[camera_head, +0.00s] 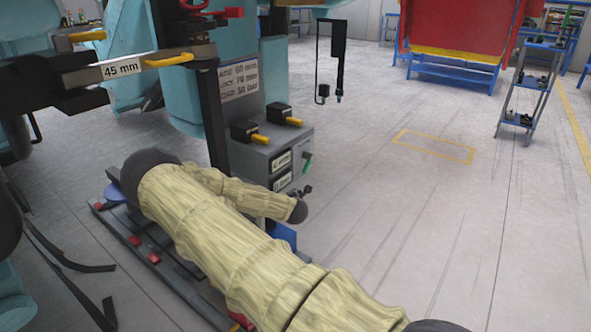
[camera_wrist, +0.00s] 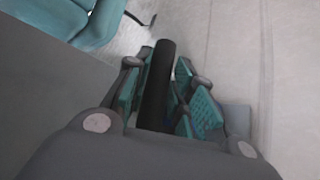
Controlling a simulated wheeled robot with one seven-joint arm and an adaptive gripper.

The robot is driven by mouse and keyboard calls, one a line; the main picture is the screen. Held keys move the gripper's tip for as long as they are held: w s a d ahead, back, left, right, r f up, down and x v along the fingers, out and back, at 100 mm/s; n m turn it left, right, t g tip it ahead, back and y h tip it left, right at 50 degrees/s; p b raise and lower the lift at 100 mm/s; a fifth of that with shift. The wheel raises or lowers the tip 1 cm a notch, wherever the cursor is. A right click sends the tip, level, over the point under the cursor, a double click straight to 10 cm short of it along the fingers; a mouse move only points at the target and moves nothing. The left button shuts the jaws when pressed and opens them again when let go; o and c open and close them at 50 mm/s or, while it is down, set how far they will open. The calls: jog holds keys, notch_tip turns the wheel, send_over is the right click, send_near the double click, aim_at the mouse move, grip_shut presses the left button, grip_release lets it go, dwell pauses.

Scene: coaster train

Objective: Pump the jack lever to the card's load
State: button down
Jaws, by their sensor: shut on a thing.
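The jack lever (camera_wrist: 163,65) is a thick black bar in the middle of the wrist view. My gripper (camera_wrist: 162,88) is closed around it, with teal pads on both sides. The lever's lower end is hidden by my gripper. In the head view, the end of my arm is beside the right side of a grey box, and the lever cannot be made out there. The card (camera_head: 240,80) is a pale plate on the post above the box, with three lines of text. Its last line seems to end in "30 bar", but it is blurred.
The grey box (camera_head: 262,155) carries two black blocks with yellow handles, two labels and a green handle (camera_head: 308,158). A "45 mm" label (camera_head: 121,68) is at upper left. A black pendant (camera_head: 338,45) hangs nearby. Open floor (camera_head: 420,215) lies to the right.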

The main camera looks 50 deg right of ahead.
jog(key=shift+w+r, duration=0.3)
jog(key=shift+w, duration=0.3)
jog(key=shift+a, duration=0.1)
jog(key=c, duration=1.6)
grip_release()
jog(key=shift+c, duration=0.2)
jog(key=o, duration=0.3)
jog(key=shift+f, duration=0.2)
jog(key=shift+o, duration=0.2)
jog(key=shift+s, duration=0.2)
jog(key=shift+s+r, duration=0.1)
jog(key=v, duration=1.1)
jog(key=shift+a+r, duration=0.15)
jog(key=shift+a, duration=0.15)
jog(key=shift+s, duration=0.1)
